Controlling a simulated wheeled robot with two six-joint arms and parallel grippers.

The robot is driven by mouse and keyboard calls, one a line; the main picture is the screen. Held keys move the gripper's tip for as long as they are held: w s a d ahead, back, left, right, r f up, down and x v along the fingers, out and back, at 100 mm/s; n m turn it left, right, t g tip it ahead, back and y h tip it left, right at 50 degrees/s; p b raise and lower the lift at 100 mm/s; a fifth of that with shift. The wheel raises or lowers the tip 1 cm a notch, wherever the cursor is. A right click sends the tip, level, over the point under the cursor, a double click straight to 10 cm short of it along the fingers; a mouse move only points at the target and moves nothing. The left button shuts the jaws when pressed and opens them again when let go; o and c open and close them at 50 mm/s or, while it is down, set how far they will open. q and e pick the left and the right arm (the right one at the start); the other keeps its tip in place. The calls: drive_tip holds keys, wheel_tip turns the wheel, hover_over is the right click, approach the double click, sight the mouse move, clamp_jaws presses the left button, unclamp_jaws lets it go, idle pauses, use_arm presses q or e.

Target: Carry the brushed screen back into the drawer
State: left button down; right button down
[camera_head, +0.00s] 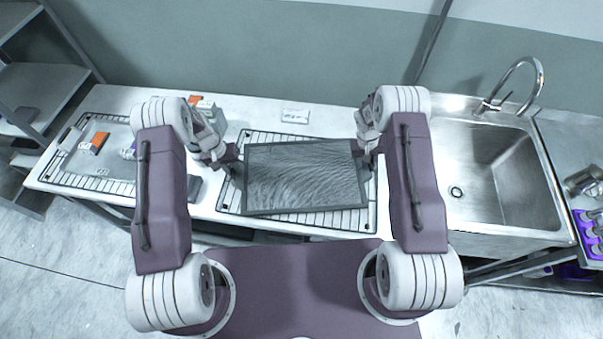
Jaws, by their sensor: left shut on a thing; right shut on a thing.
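The screen (305,178) is a dark-framed rectangle with a grey, streaked mesh face. It is held roughly level over a wire rack on the counter; I cannot tell whether it touches the rack. My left gripper (236,168) is shut on the screen's left edge. My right gripper (362,155) is shut on its right edge, near the far corner. The fingertips are small and partly hidden by my arms. No open drawer shows clearly; the space below the counter front is mostly hidden by my arms and body.
The wire rack (335,222) lies under the screen on the white counter (330,115). Another rack (75,181) with an orange-marked item (99,140) is at left. A steel sink (492,180) with a tap (520,65) is at right. Shelves (45,85) stand far left.

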use_arm(q)
drive_tip(key=shift+w+a+r, duration=0.1)
drive_tip(key=shift+a, duration=0.2)
use_arm(e)
drive_tip(key=shift+s+d+r, duration=0.1)
drive_tip(key=shift+d, duration=0.15)
